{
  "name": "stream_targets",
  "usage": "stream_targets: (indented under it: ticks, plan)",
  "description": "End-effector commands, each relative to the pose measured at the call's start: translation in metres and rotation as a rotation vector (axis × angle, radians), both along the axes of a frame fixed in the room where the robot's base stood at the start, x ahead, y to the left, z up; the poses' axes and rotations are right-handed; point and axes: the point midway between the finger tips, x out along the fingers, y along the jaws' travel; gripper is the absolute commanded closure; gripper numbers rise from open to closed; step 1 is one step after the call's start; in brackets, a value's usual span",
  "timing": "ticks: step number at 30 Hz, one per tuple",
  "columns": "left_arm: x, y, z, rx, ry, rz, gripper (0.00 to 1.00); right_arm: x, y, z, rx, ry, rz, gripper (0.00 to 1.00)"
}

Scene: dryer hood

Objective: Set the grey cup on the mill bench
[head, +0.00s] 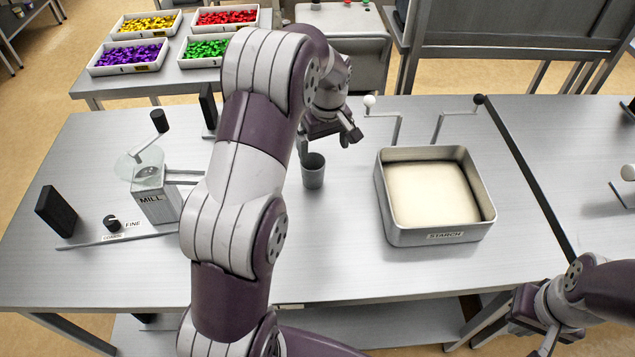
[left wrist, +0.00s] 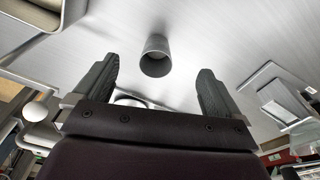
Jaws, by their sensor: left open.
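The grey cup (head: 313,174) stands upright on the metal mill bench (head: 335,265), between the mill and the starch tray. My left gripper (head: 329,143) is open, above and just behind the cup in the head view. In the left wrist view the cup (left wrist: 155,62) appears between the two dark fingers, with a gap on each side and nothing gripped. The mill (head: 152,200) stands to the left, partly hidden by my left arm. My right gripper (head: 533,325) is at the lower right, away from the cup; its fingers do not show clearly.
A metal tray of starch (head: 436,195) stands right of the cup, with two cranked handles (head: 385,118) behind it. A black upright block (head: 55,211) and a knob (head: 112,222) are at the left. Bare bench lies in front of the cup.

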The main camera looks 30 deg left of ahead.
Motion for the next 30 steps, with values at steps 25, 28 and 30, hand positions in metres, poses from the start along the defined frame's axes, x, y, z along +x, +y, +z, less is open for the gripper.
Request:
stream_targets:
  ticks: [25, 28, 30]
  plan:
    - [-0.213, -0.102, -0.001, 0.004, -0.014, -0.938, 0.02, 0.0, 0.0, -0.005, 0.0, 0.0, 0.0, 1.0]
    - [-0.213, -0.102, -0.001, 0.004, -0.014, -0.938, 0.02, 0.0, 0.0, -0.005, 0.0, 0.0, 0.0, 1.0]
    - [-0.213, -0.102, -0.001, 0.004, -0.014, -0.938, 0.02, 0.0, 0.0, -0.005, 0.0, 0.0, 0.0, 1.0]
